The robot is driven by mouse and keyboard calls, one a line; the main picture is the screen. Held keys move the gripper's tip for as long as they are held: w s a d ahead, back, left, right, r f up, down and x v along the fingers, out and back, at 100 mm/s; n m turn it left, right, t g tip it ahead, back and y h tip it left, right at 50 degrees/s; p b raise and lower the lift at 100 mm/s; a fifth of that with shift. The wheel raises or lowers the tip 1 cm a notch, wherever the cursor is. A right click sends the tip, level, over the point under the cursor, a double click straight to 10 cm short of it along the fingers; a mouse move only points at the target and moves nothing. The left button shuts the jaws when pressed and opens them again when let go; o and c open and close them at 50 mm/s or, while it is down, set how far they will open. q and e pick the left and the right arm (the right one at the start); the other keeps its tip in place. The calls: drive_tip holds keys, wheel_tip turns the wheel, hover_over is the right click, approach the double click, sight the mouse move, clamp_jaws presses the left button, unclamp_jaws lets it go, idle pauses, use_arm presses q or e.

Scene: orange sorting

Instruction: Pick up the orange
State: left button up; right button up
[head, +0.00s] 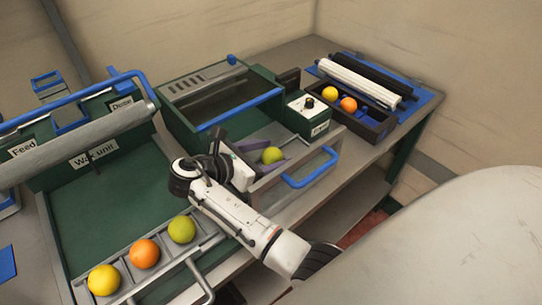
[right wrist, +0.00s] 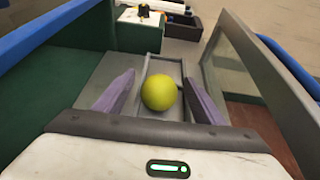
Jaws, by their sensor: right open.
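A yellow-green round fruit (head: 273,155) lies in a grey tray with a clear side and a blue handle (head: 310,170). My right gripper (head: 262,160) reaches into this tray and is open. In the right wrist view the fruit (right wrist: 158,92) sits between and slightly beyond the two purple fingers (right wrist: 160,85), with gaps on both sides. An orange-coloured fruit (head: 145,253) lies on a slotted rack between a yellow fruit (head: 104,280) and a green-yellow one (head: 182,229). My left gripper is not in view.
A dark box (head: 368,127) at the back right holds a yellow fruit (head: 330,93) and an orange one (head: 348,104), beside rollers. A white-topped control box (head: 312,108) stands just behind the tray. A green wax unit (head: 95,155) stands at left.

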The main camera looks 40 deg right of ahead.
drive_tip(key=c, duration=1.1)
